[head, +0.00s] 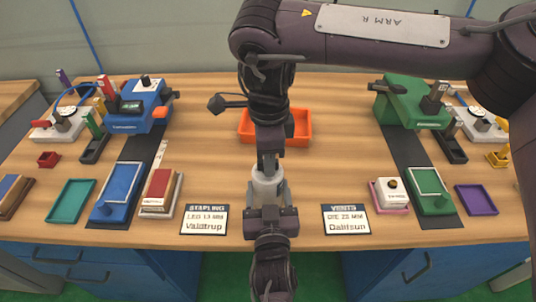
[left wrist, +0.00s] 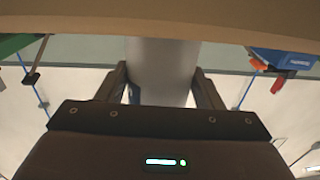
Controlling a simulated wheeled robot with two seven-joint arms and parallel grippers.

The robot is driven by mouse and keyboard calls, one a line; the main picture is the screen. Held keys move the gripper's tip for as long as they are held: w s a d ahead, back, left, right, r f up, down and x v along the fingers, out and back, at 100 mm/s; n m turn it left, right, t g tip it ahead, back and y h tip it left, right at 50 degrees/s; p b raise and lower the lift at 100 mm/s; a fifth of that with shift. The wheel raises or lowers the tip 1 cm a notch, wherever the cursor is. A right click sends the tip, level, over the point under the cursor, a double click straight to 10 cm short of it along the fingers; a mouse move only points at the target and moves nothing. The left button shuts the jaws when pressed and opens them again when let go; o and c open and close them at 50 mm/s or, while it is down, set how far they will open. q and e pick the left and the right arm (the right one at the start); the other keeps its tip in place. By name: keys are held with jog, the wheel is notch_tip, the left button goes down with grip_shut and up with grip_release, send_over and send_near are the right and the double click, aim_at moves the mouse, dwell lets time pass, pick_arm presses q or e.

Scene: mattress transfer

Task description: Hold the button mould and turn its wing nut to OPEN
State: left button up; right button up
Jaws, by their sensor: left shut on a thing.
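The button mould (head: 267,184) is a pale grey, upright cylinder near the middle of the table. My left gripper (head: 268,198) is shut on it from the front, with a finger on each side. In the left wrist view, the mould (left wrist: 163,72) shows as a smooth grey cylinder between the two fingers. My right gripper (head: 267,166) points straight down at the top of the mould. The wing nut is hidden behind the right gripper, so I cannot tell its position or whether the right fingers hold it.
An orange tray (head: 300,125) lies behind the right arm. A blue press (head: 145,105) stands at the left and a green press (head: 410,100) at the right. Signs reading STAPLING (head: 205,219) and VENTS (head: 346,219) flank the mould. The wood between tray and signs is mostly clear.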

pick_arm(q)
jog(key=shift+r, duration=0.15)
pick_arm(e)
notch_tip(320, 180, up, 12)
dwell(0.6)
pick_arm(q)
jog(key=o, duration=1.5)
jog(key=shift+o, duration=0.2)
